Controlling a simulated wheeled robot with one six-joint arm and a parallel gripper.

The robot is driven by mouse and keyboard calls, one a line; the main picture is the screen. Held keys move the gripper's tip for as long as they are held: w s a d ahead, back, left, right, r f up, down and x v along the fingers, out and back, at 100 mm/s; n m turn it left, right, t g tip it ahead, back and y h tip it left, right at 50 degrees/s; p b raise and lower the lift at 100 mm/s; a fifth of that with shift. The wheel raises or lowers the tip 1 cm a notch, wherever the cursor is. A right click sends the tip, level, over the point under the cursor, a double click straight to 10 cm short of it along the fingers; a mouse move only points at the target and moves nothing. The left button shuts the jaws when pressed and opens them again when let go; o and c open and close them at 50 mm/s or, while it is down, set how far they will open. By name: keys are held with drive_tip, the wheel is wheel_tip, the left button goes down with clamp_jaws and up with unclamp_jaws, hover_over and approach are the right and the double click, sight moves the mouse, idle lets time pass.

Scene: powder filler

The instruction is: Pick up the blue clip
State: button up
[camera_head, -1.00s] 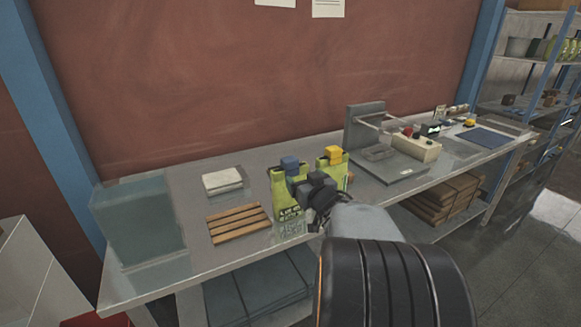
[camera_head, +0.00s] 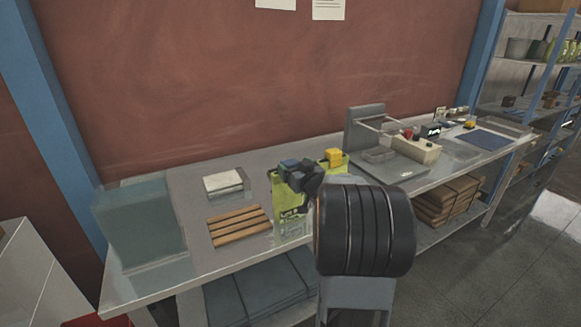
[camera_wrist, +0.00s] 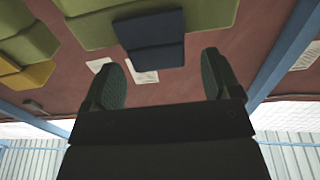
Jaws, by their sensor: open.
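The blue clip (camera_head: 287,163) sits on top of a yellow-green bag (camera_head: 287,205) on the bench; my gripper partly hides it in the head view. In the wrist view the dark blue clip (camera_wrist: 150,42) lies just ahead of the fingertips, between their lines and slightly left of centre, with the green bag (camera_wrist: 90,28) behind it. My gripper (camera_wrist: 160,75) is open, with nothing between its fingers in the wrist view. In the head view my gripper (camera_head: 301,178) is right at the clip; whether it touches cannot be told.
A yellow clip (camera_head: 334,155) sits on a second green bag just right. A slatted wooden rack (camera_head: 239,226) and a pale stack (camera_head: 224,182) lie left, beside a clear bin (camera_head: 145,225). A grey machine (camera_head: 392,170) stands to the right on the bench (camera_head: 190,195).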

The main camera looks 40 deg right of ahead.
sight(289, 160)
drive_tip(key=shift+w+d+p, duration=0.15)
drive_tip(key=shift+w+p, duration=0.1)
drive_tip(key=shift+w, duration=0.9)
drive_tip(key=shift+w+d+p, duration=0.15)
drive_tip(key=shift+w+p, duration=0.1)
drive_tip(key=shift+w, duration=0.9)
drive_tip(key=shift+c, duration=0.2)
drive_tip(key=c, duration=1)
drive_tip(key=shift+o, duration=0.2)
drive_tip(key=shift+r, duration=0.1)
